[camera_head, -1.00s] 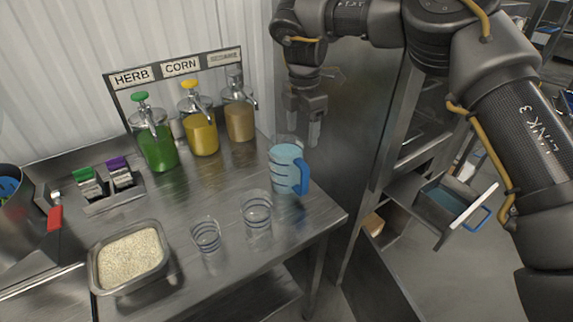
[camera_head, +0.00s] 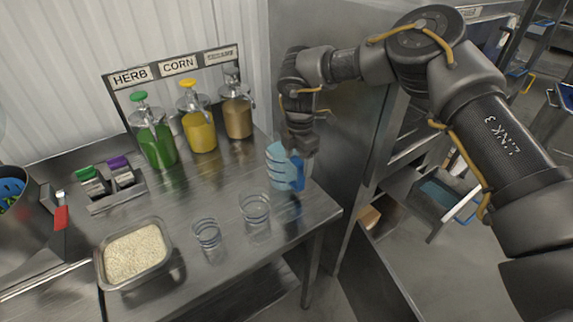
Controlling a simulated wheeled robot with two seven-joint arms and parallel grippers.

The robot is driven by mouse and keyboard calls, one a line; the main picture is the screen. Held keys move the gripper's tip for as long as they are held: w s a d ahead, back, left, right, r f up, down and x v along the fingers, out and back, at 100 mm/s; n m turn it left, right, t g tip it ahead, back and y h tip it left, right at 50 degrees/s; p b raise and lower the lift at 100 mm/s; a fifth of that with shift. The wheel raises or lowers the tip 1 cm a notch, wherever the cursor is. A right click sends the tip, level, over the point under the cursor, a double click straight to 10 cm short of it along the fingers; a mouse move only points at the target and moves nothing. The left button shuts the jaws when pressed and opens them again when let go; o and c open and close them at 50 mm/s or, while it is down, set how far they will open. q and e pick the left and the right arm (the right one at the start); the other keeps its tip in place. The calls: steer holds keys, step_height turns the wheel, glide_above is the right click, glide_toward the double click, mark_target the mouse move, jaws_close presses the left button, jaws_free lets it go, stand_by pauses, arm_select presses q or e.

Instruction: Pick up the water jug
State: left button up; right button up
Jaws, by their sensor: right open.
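The water jug (camera_head: 281,171) stands upright near the right end of the steel table, with light blue water inside and a blue handle (camera_head: 298,174) on its right side. My right gripper (camera_head: 305,168) reaches down from above at the jug's upper right, by the handle. It is open; its fingers are partly hidden, and I cannot tell whether they touch the handle. The jug's rim is partly covered by the gripper. My left gripper is not in view.
Two clear measuring cups, one (camera_head: 207,240) smaller and one (camera_head: 255,215) larger, stand left of the jug. A rice tray (camera_head: 160,266) is at front left. Pump bottles, green (camera_head: 157,146), yellow (camera_head: 201,131) and tan (camera_head: 237,117), stand behind. The metal cabinet (camera_head: 345,125) is close on the right.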

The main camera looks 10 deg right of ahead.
steer(key=shift+f, duration=0.35)
steer(key=shift+c, duration=0.2)
jaws_close()
steer(key=shift+r, duration=0.1)
